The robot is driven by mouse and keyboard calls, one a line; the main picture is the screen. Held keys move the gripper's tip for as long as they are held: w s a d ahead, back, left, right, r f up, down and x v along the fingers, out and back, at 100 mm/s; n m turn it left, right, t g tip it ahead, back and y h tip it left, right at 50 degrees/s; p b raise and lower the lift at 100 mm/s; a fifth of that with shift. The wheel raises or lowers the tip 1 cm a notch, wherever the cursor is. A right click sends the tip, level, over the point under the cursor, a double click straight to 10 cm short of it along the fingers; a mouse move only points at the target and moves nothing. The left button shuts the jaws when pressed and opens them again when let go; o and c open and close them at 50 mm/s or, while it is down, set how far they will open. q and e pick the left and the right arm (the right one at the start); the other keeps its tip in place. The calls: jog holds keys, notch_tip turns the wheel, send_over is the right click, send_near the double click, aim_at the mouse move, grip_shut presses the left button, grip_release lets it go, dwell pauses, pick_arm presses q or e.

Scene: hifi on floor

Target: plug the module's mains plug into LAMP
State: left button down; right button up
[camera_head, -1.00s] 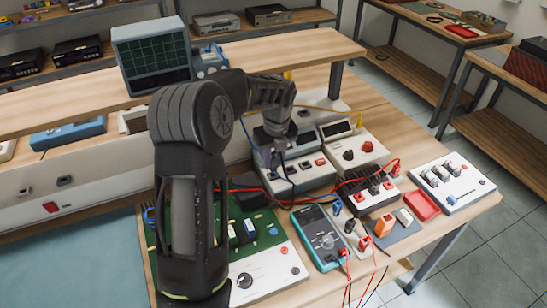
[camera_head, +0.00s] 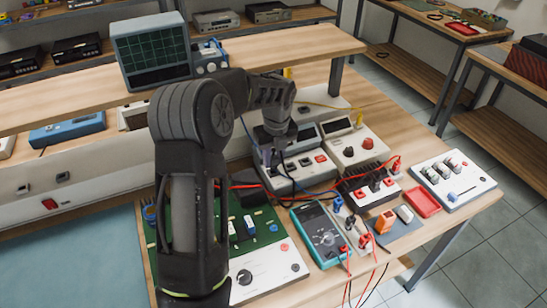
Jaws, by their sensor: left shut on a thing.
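My left gripper (camera_head: 274,150) hangs over the white bench instrument with red buttons (camera_head: 300,175), near the middle of the bench. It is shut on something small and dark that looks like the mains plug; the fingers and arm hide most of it. A dark cord runs down from the fingers toward the green circuit board (camera_head: 262,226), which my arm partly covers. I cannot tell whether the plug touches anything. Outlets (camera_head: 63,177) show on the pale bench upstand at left. No LAMP label is readable. My right gripper is out of view.
A teal multimeter (camera_head: 322,236), an orange block (camera_head: 385,222), a red tray (camera_head: 422,203) and a white panel with knobs (camera_head: 452,180) crowd the bench's right. Red and black leads cross the middle. A shelf with an oscilloscope (camera_head: 152,50) stands behind.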

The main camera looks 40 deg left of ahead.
pick_arm(q)
jog(key=shift+f+b, duration=0.4)
jog(key=shift+f, duration=0.4)
dwell(1.1)
jog(key=shift+f, duration=0.2)
dwell(2.1)
jog(key=c, duration=1.1)
grip_release()
jog(key=r+p, duration=0.4)
jog(key=r, duration=0.1)
jog(key=r+p, duration=0.2)
jog(key=shift+s+d+r, duration=0.25)
jog(key=shift+d+r, duration=0.1)
jog(key=shift+r, duration=0.15)
